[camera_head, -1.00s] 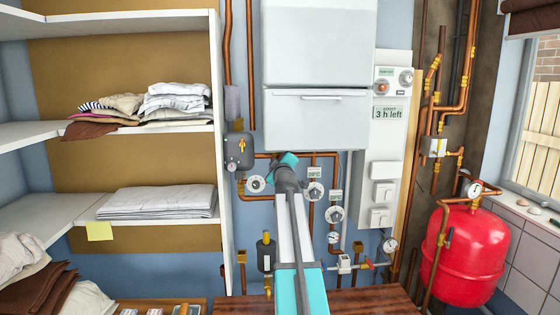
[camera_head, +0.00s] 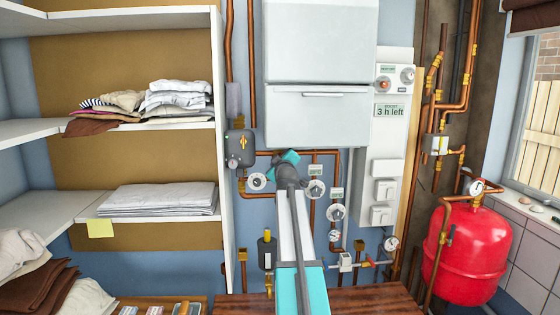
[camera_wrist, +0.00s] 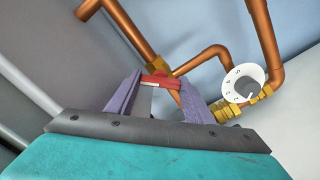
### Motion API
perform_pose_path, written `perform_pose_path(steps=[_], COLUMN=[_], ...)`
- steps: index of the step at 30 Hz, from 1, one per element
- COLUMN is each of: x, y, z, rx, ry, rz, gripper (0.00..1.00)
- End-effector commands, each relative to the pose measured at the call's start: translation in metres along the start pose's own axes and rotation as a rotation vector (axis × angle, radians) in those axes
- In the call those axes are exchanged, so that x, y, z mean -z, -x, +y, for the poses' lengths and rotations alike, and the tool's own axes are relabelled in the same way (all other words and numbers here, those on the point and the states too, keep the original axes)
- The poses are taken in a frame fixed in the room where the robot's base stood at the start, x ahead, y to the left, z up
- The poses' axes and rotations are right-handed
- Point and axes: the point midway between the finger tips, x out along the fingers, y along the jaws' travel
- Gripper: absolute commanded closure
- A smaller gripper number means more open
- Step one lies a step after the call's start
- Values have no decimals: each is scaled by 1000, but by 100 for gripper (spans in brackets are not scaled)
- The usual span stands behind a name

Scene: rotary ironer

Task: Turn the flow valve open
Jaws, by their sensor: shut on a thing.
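In the wrist view, a red valve handle (camera_wrist: 158,79) sits on a copper pipe beside a brass fitting (camera_wrist: 155,64). My gripper (camera_wrist: 161,84) has its two purple fingers on either side of this handle and is shut on it. No label shows on this valve, so I cannot read whether it is the flow valve or how far it is turned. In the head view, my arm and wrist (camera_head: 288,172) reach up to just below the white cabinet (camera_head: 318,115); they hide the fingertips and the handle there.
A white round dial (camera_wrist: 244,83) is close to the right finger in the wrist view. In the head view, dials (camera_head: 316,188) and copper pipes (camera_head: 313,162) crowd the wall around my wrist. A red tank (camera_head: 467,255) stands right; shelves with linen (camera_head: 158,198) are left.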

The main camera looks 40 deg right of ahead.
Motion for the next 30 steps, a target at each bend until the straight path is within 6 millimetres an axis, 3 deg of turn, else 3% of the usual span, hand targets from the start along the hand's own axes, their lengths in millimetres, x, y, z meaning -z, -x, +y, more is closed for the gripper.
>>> perform_pose_path(steps=[30], x=[-5], y=[-1], z=[-1], rx=[0], ry=[-750], rz=[-5], gripper=[76])
